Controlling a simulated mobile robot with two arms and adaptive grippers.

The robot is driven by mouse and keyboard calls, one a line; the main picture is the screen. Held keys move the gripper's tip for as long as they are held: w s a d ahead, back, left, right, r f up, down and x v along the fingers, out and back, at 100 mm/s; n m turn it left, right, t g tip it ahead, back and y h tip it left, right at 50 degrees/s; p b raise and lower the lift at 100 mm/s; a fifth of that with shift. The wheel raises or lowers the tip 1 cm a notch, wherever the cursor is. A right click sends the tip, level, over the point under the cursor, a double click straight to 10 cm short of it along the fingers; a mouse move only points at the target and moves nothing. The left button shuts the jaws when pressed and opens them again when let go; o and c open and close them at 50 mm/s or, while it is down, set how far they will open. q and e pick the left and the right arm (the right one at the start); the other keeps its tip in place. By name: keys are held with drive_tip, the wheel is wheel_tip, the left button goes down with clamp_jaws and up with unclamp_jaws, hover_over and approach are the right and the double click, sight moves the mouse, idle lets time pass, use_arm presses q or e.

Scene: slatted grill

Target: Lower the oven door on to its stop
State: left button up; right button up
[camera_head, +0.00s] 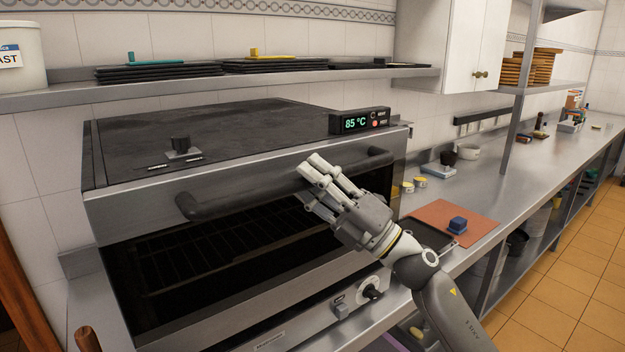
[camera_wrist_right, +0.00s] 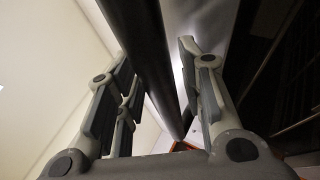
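The oven (camera_head: 200,135) stands on the counter at the left. Its front door (camera_head: 225,260) has a dark window with rack bars behind it and looks upright and closed. A dark bar handle (camera_head: 240,195) runs across the door's top. My right gripper (camera_head: 318,176) is at the right half of the handle. In the right wrist view, the handle (camera_wrist_right: 145,50) passes between the fingers of my right gripper (camera_wrist_right: 160,95), with one finger on the door side. A gap shows beside that finger, so the gripper looks open around the bar. My left gripper is not in view.
A display box (camera_head: 360,121) reading 85 °C sits on the oven's top right. A knob (camera_head: 372,291) is below the door. A reddish mat (camera_head: 455,222) with a blue block (camera_head: 457,224) lies right of the oven. A shelf (camera_head: 250,76) runs above.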

clamp_jaws()
